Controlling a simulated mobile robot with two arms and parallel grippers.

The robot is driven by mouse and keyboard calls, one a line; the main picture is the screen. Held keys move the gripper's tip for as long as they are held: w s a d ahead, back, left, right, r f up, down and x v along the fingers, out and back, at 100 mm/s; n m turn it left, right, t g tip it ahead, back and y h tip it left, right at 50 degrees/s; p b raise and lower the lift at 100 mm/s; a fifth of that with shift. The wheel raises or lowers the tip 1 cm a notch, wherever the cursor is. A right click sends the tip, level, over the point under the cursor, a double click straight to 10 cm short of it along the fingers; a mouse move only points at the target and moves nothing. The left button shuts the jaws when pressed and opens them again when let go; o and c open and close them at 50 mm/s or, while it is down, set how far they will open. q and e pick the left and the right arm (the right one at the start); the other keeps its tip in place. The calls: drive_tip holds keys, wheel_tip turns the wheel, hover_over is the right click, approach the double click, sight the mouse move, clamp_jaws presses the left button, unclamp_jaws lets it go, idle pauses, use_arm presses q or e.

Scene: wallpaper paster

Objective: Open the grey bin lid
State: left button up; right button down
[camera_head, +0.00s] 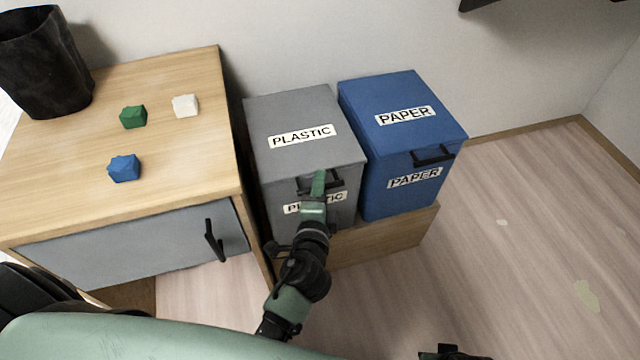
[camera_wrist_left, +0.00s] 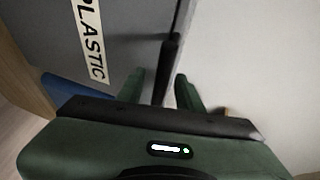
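The grey bin (camera_head: 270,195) stands beside the wooden cabinet, with PLASTIC labels on its top and front. Its grey lid (camera_head: 330,155) lies flat and closed. A black handle (camera_head: 335,184) sits on the front just under the lid's edge. My left gripper (camera_head: 319,178) is at this handle and partly covers it and the front label. In the left wrist view, the two green fingers of my left gripper (camera_wrist_left: 160,90) are apart. The dark handle (camera_wrist_left: 169,60) shows between and just beyond the fingertips; I cannot tell whether they touch it.
A blue PAPER bin (camera_head: 375,145) stands right of the grey one, on the same wooden base (camera_head: 385,245). The cabinet top (camera_head: 190,140) holds green, white and blue lumps and a dark pot (camera_head: 45,65). The cabinet's handle (camera_head: 212,241) sticks out left of my arm. Floor at right is mostly clear.

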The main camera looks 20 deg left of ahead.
use_arm(q)
clamp_jaws()
idle(1.4)
